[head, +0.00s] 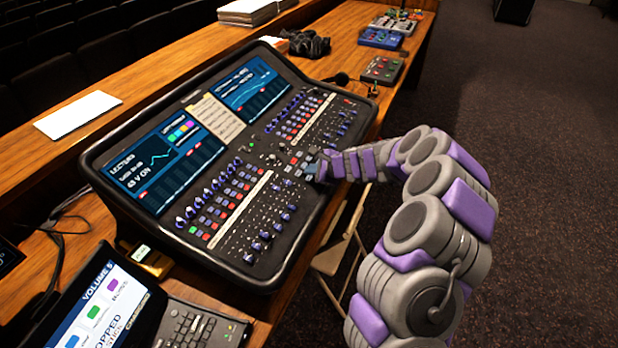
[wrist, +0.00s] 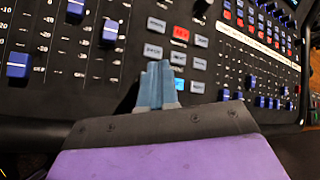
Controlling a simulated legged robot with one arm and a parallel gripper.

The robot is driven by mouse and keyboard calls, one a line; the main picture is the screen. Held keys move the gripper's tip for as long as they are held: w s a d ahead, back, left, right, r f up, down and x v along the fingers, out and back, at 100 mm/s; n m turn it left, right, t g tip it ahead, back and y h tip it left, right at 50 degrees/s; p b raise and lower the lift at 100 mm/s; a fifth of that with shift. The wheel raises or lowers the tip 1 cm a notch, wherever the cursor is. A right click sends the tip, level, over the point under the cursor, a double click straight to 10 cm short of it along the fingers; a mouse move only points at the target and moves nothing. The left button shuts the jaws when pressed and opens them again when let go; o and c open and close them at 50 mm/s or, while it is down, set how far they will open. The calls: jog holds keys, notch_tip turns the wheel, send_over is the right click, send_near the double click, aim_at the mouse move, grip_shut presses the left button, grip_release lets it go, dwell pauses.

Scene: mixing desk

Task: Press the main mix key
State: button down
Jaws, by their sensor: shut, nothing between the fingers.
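The mixing desk (head: 230,160) has a dark body with two screens, rows of knobs, coloured buttons and blue faders. My gripper (head: 308,170) reaches in from the right, its tips over the middle key section of the desk. In the wrist view its blue-grey fingers (wrist: 158,72) are shut together and empty, just above or at a cluster of small keys (wrist: 177,58). Most keys there are pale grey; one is red (wrist: 180,33) and one shows blue light (wrist: 179,84) beside the fingers. The labels are too small to read, so I cannot tell which is the main mix key. Contact is unclear.
A tablet (head: 105,305) and a keypad (head: 200,325) stand in front at the left. White paper (head: 78,115) lies on the ledge. Small devices (head: 382,69) and black cables (head: 308,43) sit at the back. A folding chair (head: 335,255) stands below the desk edge.

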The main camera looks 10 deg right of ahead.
jog(key=shift+f, duration=0.1)
jog(key=shift+f, duration=0.25)
jog(key=shift+f+b, duration=0.35)
dwell(0.7)
jog(key=shift+r, duration=0.15)
jog(key=shift+r+p, duration=0.65)
jog(key=shift+p, duration=0.1)
jog(key=shift+s+d+r+p, duration=0.1)
jog(key=shift+r+p, duration=0.95)
jog(key=shift+r, duration=0.2)
jog(key=shift+s+d+r+p, duration=0.1)
jog(key=shift+r+p, duration=0.95)
jog(key=shift+r, duration=0.2)
